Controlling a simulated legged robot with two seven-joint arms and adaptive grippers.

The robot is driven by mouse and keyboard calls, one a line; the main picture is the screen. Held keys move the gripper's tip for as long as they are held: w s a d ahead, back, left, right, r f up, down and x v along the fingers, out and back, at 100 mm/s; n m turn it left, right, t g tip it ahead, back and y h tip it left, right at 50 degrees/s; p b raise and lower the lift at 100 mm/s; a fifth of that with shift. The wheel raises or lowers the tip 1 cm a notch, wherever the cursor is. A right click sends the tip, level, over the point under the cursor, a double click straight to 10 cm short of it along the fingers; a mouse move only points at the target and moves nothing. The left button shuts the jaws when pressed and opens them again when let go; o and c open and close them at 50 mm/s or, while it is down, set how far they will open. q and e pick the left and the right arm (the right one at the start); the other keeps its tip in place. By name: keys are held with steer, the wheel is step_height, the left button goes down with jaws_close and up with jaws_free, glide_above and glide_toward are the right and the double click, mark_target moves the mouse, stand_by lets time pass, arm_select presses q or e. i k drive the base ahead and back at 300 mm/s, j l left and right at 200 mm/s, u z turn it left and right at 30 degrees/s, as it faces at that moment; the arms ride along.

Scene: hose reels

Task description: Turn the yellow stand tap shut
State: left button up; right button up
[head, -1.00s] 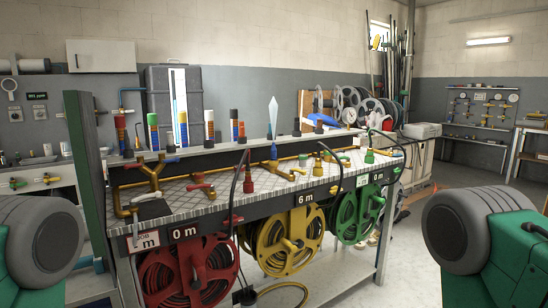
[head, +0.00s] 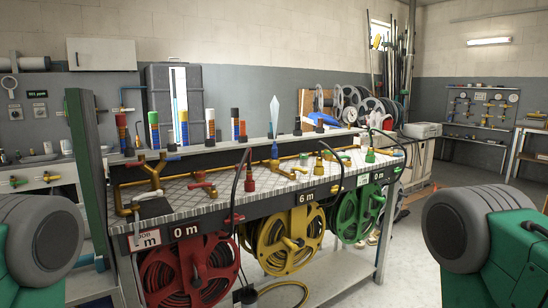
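The yellow stand tap (head: 318,166) is a small upright yellow fitting on the patterned bench top, above the yellow hose reel (head: 290,242). A red-handled valve (head: 203,187) and a white-handled valve (head: 287,174) lie along the bench too. Only green and grey parts of my arms show in the lower corners, well apart from the taps; neither gripper is in view.
The bench (head: 220,217) carries brass pipes, with a red reel (head: 190,272) and a green reel (head: 355,216) below its front edge. A shelf with coloured cylinders runs behind the taps. A green panel (head: 84,170) stands at the left end. The floor at right is clear.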

mark_target(304, 171)
steer(key=i+l, duration=0.2)
steer(key=i+l+u, duration=0.1)
steer(key=l, duration=0.35)
steer(key=i+l, duration=0.25)
steer(key=i+l+u, duration=0.1)
steer(key=l, duration=0.3)
steer(key=i+l, duration=0.2)
steer(key=l, duration=0.15)
steer(key=i+l+u, duration=0.1)
steer(key=l, duration=0.25)
steer(key=i, duration=0.1)
